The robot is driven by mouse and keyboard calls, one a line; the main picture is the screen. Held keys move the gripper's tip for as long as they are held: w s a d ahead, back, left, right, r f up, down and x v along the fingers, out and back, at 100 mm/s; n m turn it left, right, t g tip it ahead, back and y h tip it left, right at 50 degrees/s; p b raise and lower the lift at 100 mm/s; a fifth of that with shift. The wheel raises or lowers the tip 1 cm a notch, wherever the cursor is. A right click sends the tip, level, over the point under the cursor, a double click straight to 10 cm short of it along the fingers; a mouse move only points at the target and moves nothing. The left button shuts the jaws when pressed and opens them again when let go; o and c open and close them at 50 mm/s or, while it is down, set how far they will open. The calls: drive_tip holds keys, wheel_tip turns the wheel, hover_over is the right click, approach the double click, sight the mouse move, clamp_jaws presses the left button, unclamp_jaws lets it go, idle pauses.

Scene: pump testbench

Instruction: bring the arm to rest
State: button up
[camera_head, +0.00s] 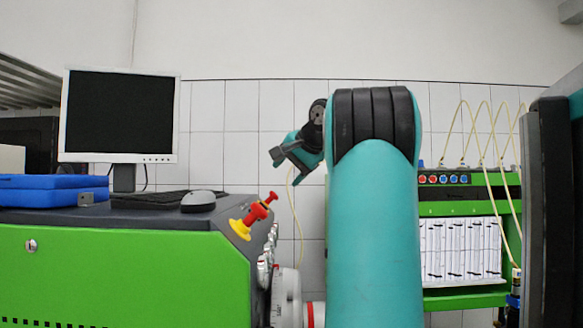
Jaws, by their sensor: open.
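My arm rises in teal and black through the middle of the camera_head view and hides part of the bench behind it. My gripper (280,156) shows small and dark to the left of the arm's upper bend, pointing left and slightly down. It is raised in front of the tiled wall, above and right of the red and yellow knobs, and apart from them. Its jaws are open and I see nothing between them.
A green cabinet (120,280) at left carries a monitor (118,118), a mouse (198,201), blue cases (52,190) and a red knob (257,210) at its edge. A green rack (465,208) with coiled hoses stands at right. A dark column fills the right edge.

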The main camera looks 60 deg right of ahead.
drive_tip(key=shift+s+a+r, duration=0.2)
drive_tip(key=shift+s+r, duration=0.15)
drive_tip(key=shift+s, duration=0.05)
idle(0.4)
